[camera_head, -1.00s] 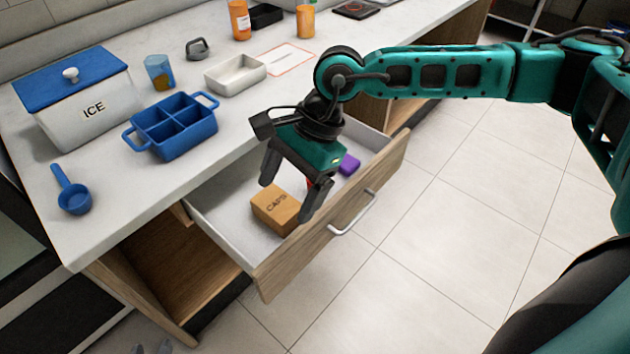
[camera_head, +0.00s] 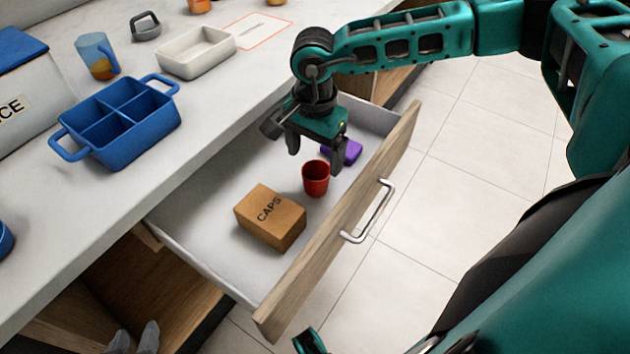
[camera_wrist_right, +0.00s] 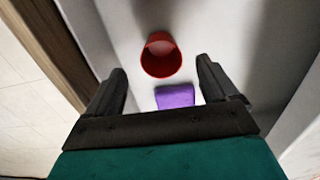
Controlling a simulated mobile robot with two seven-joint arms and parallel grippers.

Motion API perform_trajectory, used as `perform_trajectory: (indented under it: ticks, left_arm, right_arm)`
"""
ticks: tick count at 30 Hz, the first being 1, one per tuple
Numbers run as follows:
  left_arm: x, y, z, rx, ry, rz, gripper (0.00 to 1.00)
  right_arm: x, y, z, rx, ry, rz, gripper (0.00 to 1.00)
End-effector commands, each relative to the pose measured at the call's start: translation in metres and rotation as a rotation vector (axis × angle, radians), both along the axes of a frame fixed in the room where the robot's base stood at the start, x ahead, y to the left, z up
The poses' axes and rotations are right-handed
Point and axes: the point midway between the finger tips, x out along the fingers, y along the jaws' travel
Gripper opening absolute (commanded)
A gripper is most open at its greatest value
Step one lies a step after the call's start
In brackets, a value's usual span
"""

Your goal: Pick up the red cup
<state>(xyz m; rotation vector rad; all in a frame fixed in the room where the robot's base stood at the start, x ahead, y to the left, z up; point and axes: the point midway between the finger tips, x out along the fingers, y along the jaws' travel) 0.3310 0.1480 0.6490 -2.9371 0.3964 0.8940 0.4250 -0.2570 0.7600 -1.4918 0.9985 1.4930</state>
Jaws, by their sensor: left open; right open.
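The red cup (camera_head: 316,181) stands upright in the open drawer (camera_head: 190,218), between a brown CAPS box and a purple item. In the right wrist view the cup (camera_wrist_right: 160,58) is beyond the fingertips, a little left of the middle, with its open rim visible. My right gripper (camera_head: 316,158) is open and empty above the drawer, close behind the cup and apart from it. Its two fingers (camera_wrist_right: 166,85) are spread in the right wrist view. My left gripper (camera_head: 134,339) shows only its fingertips at the bottom edge; they are apart with nothing seen between them.
The CAPS box (camera_head: 270,217) is close to the cup on the left. The purple item (camera_head: 342,151) lies on the other side, and the drawer front (camera_head: 345,225) is to the right. The counter holds a blue divided tray (camera_head: 122,125) and a white dish (camera_head: 196,52).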

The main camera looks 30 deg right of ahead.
Motion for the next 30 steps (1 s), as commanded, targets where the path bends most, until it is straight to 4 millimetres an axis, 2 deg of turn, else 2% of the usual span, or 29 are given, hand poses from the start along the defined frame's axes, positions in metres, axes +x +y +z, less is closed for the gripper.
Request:
perform_trajectory:
  ticks: [1,8,15,18,26,30]
  left_arm:
    - [0.000,0.000,-0.003,0.000,0.000,0.000,0.43]
    - [0.000,0.000,-0.007,0.000,-0.001,0.001,0.43]
    - [0.000,0.000,-0.018,0.001,0.000,0.001,0.43]
    - [0.000,0.000,-0.020,0.001,0.000,0.001,0.43]
    - [0.000,0.001,-0.019,0.001,0.000,0.001,0.43]
    - [0.000,0.001,-0.019,0.001,0.001,0.001,0.43]
  right_arm:
    - [0.000,0.000,-0.009,-0.001,0.001,0.000,0.87]
    - [0.001,-0.001,-0.026,0.000,-0.001,0.000,0.87]
    - [0.002,-0.005,-0.062,0.000,0.000,0.001,0.87]
    - [0.002,-0.004,-0.070,0.000,0.000,0.001,0.87]
    - [0.002,-0.005,-0.072,0.000,-0.001,0.000,0.87]
    - [0.002,-0.005,-0.072,0.000,-0.001,0.000,0.74]
